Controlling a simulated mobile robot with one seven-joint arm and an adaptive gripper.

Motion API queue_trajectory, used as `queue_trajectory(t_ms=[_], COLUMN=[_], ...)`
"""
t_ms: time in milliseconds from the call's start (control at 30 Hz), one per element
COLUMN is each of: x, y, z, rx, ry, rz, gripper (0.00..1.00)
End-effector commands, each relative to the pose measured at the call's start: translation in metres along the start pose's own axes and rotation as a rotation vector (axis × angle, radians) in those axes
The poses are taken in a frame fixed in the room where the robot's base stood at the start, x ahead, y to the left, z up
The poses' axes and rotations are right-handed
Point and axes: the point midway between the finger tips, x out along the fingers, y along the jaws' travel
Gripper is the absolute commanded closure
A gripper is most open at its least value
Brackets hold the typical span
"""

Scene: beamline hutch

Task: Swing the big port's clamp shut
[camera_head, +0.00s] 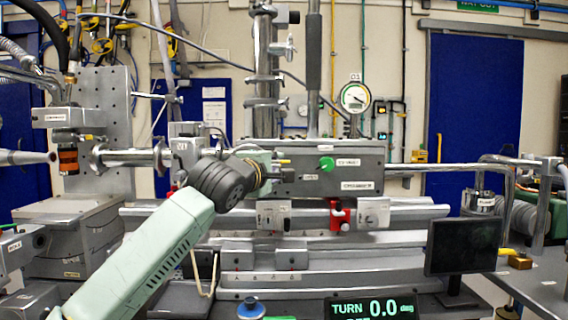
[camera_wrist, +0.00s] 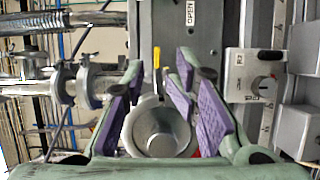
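A round steel port (camera_wrist: 160,128) faces the wrist camera, with a wide rim and a hollow, pale grey inside. A thin lever with a yellow end (camera_wrist: 156,57) stands out beside its rim; in the head view the yellow piece (camera_head: 283,162) shows at the left end of the grey box. I cannot tell how the clamp is hinged or how far it stands open. My gripper (camera_wrist: 160,90) is open, its purple pads on either side of the port and lever in the picture, with no clear contact. In the head view my wrist hides most of the fingers (camera_head: 259,161).
The grey box (camera_head: 340,170) carries a green knob (camera_head: 326,164) and an OPEN label. A steel pipe with flanges (camera_head: 128,157) lies to the left, and a vertical column (camera_head: 264,70) stands above. A monitor (camera_head: 462,246) and a TURN 0.0 deg display (camera_head: 372,308) stand in front.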

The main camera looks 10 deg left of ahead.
Motion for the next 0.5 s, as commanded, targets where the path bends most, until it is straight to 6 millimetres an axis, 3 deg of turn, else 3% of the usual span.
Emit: queue_trajectory(t_ms=[200,500], x=[-0.024,-0.028], y=[0.006,0.008], z=[0.002,0.002], rx=[0.004,0.004], ry=[-0.003,-0.004], rz=[0.011,0.014], gripper=[0.74,0.74])
